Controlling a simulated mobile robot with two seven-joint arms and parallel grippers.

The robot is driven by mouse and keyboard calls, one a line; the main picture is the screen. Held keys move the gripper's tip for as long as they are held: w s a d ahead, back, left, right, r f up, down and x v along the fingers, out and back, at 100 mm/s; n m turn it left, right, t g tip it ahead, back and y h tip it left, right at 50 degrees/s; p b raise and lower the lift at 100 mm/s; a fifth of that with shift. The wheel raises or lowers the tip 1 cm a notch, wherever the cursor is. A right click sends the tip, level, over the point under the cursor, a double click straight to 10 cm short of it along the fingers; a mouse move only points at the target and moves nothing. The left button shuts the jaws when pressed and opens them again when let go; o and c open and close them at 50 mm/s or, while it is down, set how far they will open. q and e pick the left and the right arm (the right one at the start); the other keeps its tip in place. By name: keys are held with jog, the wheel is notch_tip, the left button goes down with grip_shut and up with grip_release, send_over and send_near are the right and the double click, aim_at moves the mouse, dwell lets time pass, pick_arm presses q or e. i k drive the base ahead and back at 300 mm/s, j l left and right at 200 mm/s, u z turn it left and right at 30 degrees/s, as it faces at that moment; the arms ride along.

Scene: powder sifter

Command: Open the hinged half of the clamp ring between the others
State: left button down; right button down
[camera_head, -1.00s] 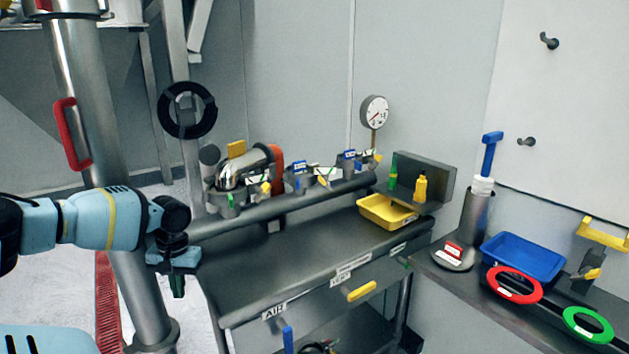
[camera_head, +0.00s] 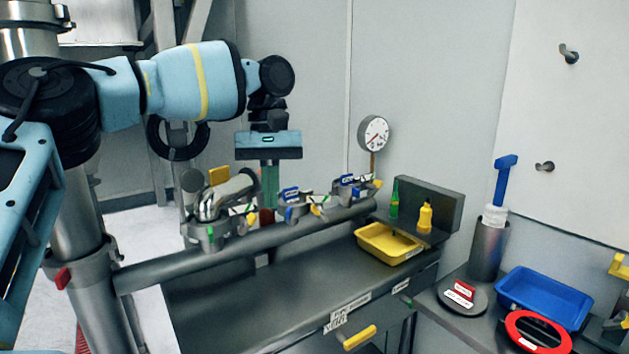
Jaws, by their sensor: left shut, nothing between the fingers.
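Three clamp rings sit in a row along the grey pipe (camera_head: 250,237). The middle clamp ring (camera_head: 294,212) has blue, white and orange parts on it. My right gripper is out of view.
A pressure gauge (camera_head: 373,133) stands behind the right ring. A yellow tray (camera_head: 388,258) and a yellow bottle (camera_head: 425,217) are on the bench at right. A blue tray (camera_head: 540,310) and red ring (camera_head: 512,333) lie farther right.

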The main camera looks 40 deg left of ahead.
aim_at(288, 210)
jog(key=i+j, duration=0.9)
jog(key=i, duration=0.15)
